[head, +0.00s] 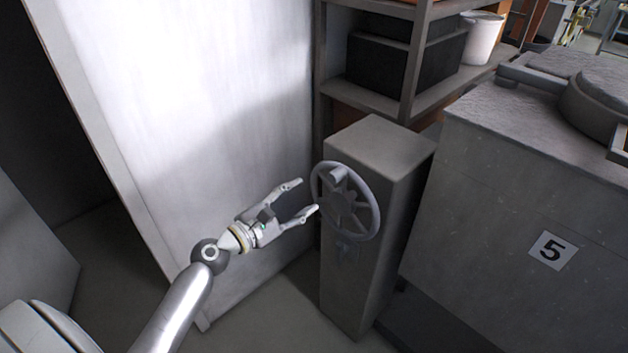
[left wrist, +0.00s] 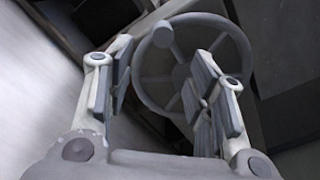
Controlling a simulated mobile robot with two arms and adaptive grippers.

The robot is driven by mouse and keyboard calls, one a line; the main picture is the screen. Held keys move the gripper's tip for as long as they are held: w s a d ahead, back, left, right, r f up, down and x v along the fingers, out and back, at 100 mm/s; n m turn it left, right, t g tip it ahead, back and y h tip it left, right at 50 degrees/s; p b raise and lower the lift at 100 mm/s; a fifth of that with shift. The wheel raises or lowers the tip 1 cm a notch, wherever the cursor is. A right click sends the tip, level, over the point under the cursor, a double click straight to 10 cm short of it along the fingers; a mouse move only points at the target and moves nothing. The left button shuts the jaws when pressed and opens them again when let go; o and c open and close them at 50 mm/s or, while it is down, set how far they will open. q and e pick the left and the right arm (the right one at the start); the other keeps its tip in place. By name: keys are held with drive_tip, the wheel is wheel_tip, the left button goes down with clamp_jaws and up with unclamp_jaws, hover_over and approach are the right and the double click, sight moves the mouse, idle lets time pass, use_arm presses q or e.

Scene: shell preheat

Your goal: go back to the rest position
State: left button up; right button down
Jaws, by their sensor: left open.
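My left gripper (head: 303,197) is open and empty, just left of a grey handwheel (head: 372,213) on the front of a grey pedestal (head: 372,285). In the left wrist view the two fingers of the gripper (left wrist: 165,90) stand apart, and the handwheel (left wrist: 210,30) with its spokes and knob shows beyond and between them. The fingertips look close to the rim in the head view; I cannot tell whether they touch it. My right gripper is in neither view.
A large white panel (head: 200,100) stands behind my left arm. A shelf (head: 425,100) with black boxes (head: 405,60) and a white bucket (head: 483,38) is behind the pedestal. A grey block marked 5 (head: 500,190) stands at the right. Floor (head: 270,320) shows below the gripper.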

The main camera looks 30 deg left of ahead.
use_arm(q)
drive_tip(key=shift+f, duration=0.1)
drive_tip(key=s+f+m+g+y, duration=0.2)
drive_tip(key=f, duration=0.9)
drive_tip(key=s+f+m+g+y, duration=0.1)
drive_tip(key=s+f+m+g, duration=0.15)
drive_tip(key=f, duration=0.85)
drive_tip(key=s+f+m+g+y, duration=0.1)
drive_tip(key=s+f+m+g, duration=0.15)
drive_tip(key=s+f, duration=0.4)
drive_tip(key=s+f+m+g+y, duration=0.1)
drive_tip(key=s+f+m+g, duration=0.15)
drive_tip(key=f, duration=0.75)
drive_tip(key=s+d+f+m+g, duration=0.1)
drive_tip(key=s+f+m, duration=0.4)
drive_tip(key=s, duration=0.6)
drive_tip(key=s+d+f+m+g, duration=0.2)
drive_tip(key=s+f+m, duration=0.4)
drive_tip(key=s, duration=0.5)
drive_tip(key=s+d+f+m+g+y, duration=0.1)
drive_tip(key=s+f+m, duration=0.4)
drive_tip(key=s, duration=0.6)
wheel_tip(320, 180, down, 2)
drive_tip(key=shift+d+f+g, duration=0.25)
drive_tip(key=shift+d+g, duration=0.4)
drive_tip(key=shift+g, duration=0.6)
